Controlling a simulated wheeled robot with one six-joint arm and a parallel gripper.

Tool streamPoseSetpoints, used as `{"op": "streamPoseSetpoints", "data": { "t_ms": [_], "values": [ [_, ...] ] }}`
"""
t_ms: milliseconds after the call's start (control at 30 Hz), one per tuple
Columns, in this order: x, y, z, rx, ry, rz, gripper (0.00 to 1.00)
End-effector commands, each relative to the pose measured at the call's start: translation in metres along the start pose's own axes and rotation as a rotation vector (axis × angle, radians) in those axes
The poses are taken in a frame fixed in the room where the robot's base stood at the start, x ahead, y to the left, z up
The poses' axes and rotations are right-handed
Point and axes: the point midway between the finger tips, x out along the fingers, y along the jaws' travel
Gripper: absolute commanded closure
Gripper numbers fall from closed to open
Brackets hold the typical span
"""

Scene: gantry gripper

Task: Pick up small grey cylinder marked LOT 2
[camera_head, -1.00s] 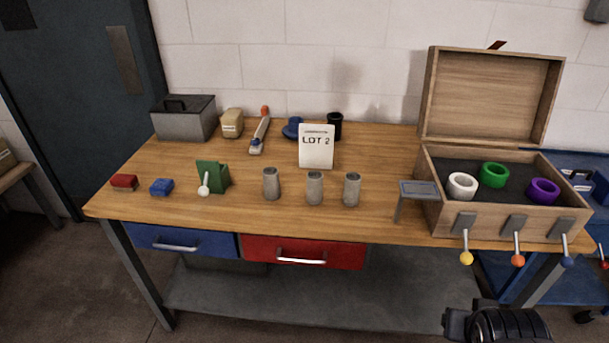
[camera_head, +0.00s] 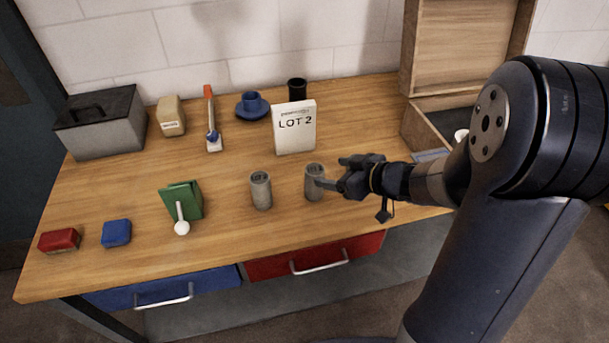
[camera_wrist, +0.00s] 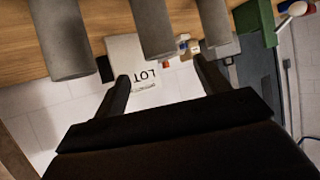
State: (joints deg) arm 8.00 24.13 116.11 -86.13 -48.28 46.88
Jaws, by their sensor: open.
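The left cylinder (camera_head: 261,190) and the middle cylinder (camera_head: 311,184) stand upright in the head view. The right one is hidden there behind my arm. The wrist view is upside down. It shows the right cylinder (camera_wrist: 62,40), the middle cylinder (camera_wrist: 152,28) roughly between my fingers (camera_wrist: 162,85), and the left cylinder (camera_wrist: 213,20).
Left of the cylinders are a green block with a white-knobbed lever (camera_head: 182,203), a blue block (camera_head: 116,233) and a red block (camera_head: 59,241). An open wooden case (camera_head: 412,132) is at right.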

Motion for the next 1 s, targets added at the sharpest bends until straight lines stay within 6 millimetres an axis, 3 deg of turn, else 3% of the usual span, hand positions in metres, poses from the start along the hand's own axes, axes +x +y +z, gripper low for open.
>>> {"op": "streamPoseSetpoints", "data": {
  "t_ms": [200,433,700,1000],
  "values": [
    [0.036,0.0,0.001,-0.001,0.0,-0.001,0.29],
    [0.053,-0.001,0.003,-0.001,-0.001,0.001,0.29],
    [0.09,-0.003,0.009,-0.002,-0.001,0.001,0.29],
    [0.097,-0.002,0.008,-0.002,0.0,0.004,0.29]
  ]
}}
